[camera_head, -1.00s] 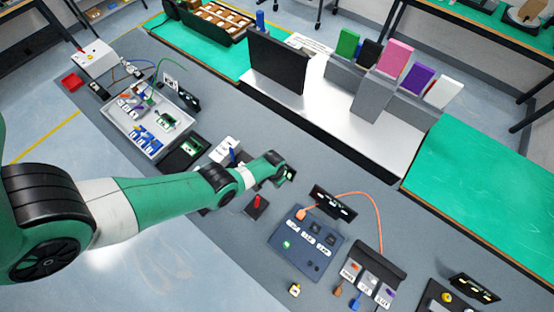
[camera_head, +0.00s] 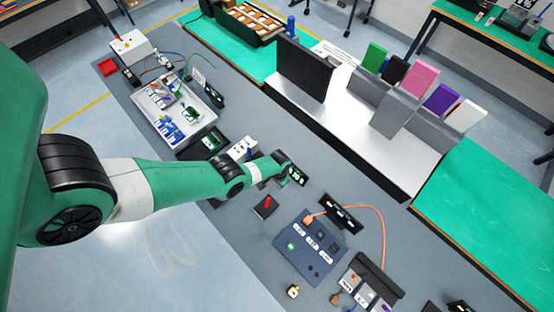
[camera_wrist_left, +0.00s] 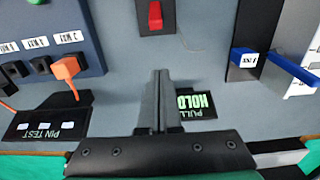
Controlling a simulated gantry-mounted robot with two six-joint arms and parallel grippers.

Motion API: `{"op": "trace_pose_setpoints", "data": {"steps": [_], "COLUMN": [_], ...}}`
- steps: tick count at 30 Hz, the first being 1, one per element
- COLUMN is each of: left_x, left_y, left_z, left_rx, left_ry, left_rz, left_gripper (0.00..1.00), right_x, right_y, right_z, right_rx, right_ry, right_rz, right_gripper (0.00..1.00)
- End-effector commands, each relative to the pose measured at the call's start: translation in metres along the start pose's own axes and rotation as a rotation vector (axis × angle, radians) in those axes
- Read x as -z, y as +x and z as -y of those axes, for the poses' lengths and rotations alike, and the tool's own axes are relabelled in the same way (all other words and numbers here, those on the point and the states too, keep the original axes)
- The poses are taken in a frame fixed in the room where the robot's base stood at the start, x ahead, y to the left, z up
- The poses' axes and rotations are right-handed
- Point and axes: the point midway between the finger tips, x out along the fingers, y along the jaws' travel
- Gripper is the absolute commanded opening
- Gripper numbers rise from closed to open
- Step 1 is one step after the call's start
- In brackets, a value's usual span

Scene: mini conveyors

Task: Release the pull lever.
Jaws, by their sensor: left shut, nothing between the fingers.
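The pull lever is a small red handle (camera_head: 267,202) on a dark base plate on the grey bench. It also shows at the top of the left wrist view (camera_wrist_left: 155,16). A black sign (camera_wrist_left: 196,104) with green text reading "PULL" and "HOLD" stands behind my fingers; it shows in the head view (camera_head: 296,176) too. My left gripper (camera_wrist_left: 160,74) is shut and empty, its fingertips apart from the red handle. In the head view the left gripper (camera_head: 281,160) is beside the sign, past the lever, fingers mostly hidden. My right gripper is not in view.
A blue panel (camera_head: 292,258) with an orange cable and a black PIN TEST sign (camera_wrist_left: 48,118) sits on one side of the lever. A white unit (camera_head: 243,148) with a blue handle (camera_wrist_left: 243,57) is on the other. Bench around the lever base is clear.

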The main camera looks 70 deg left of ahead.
Motion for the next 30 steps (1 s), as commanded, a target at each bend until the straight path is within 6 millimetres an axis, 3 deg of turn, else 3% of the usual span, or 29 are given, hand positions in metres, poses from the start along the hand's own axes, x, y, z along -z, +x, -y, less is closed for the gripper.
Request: {"op": "trace_pose_setpoints", "data": {"steps": [1,9,11,15,30], "left_x": [0.0,0.0,-0.01,-0.029,-0.037], "left_y": [0.023,0.078,0.057,0.052,0.054], "left_z": [0.0,0.0,0.0,0.0,0.0], "left_rx": [0.0,0.0,0.0,0.0,0.0], "left_ry": [0.0,0.0,0.0,0.0,0.0], "left_rz": [0.0,0.0,0.001,0.001,-0.002], "left_gripper": [0.0,0.0,0.0,0.0,0.0], "right_x": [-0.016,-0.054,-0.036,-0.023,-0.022], "right_y": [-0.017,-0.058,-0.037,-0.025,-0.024], "right_z": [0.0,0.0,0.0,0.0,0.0], "right_rx": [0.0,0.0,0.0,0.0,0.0], "right_ry": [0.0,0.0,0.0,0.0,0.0], "right_rz": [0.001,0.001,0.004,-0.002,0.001], "right_gripper": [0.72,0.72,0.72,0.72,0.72]}}
